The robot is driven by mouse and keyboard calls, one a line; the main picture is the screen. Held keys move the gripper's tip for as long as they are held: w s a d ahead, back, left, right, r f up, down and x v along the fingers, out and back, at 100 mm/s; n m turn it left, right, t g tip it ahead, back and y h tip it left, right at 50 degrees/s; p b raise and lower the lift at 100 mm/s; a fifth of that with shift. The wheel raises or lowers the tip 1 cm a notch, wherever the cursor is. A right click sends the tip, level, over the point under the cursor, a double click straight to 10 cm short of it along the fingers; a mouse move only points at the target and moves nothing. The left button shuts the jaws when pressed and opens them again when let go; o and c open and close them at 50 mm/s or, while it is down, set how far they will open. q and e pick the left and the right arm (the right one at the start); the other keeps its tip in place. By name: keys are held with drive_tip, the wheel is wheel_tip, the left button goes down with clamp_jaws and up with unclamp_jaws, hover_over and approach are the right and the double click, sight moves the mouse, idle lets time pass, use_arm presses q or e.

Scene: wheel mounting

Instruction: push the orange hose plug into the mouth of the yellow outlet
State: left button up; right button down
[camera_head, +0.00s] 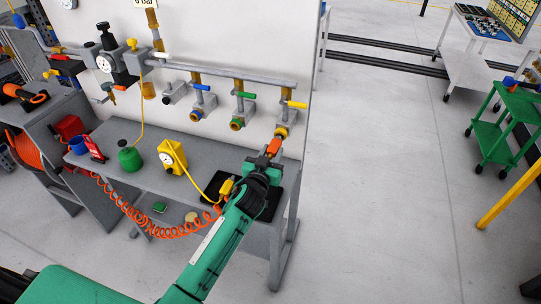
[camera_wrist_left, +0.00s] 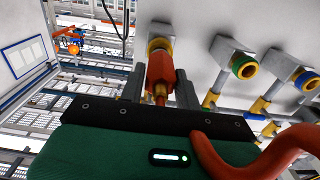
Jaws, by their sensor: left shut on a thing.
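The orange hose plug (camera_head: 273,147) is held between the fingers of my left gripper (camera_head: 265,160), which is shut on it. In the left wrist view the plug (camera_wrist_left: 160,74) points at the yellow outlet (camera_wrist_left: 160,44), lined up or nearly so, with its front end at the mouth. In the head view the yellow outlet (camera_head: 281,133), below a yellow valve handle (camera_head: 297,105), is right at the plug's tip. I cannot tell whether the tip is inside the mouth or just in front of it. My right gripper is not in view.
A green-ringed outlet (camera_head: 236,124) and a blue-ringed outlet (camera_head: 197,115) are to the left on the same panel. The coiled orange hose (camera_head: 155,228) hangs along the bench (camera_head: 130,174). A yellow gauge box (camera_head: 173,157) and a green bottle (camera_head: 130,159) stand on the bench.

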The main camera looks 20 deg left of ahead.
use_arm(q)
drive_tip(key=shift+w, duration=0.6)
drive_tip(key=shift+w+r, duration=0.2)
drive_tip(key=o, duration=0.9)
drive_tip(key=shift+c, duration=0.2)
drive_tip(key=shift+o, duration=1.4)
drive_tip(key=shift+w+f, duration=0.1)
drive_tip(key=shift+f, duration=0.05)
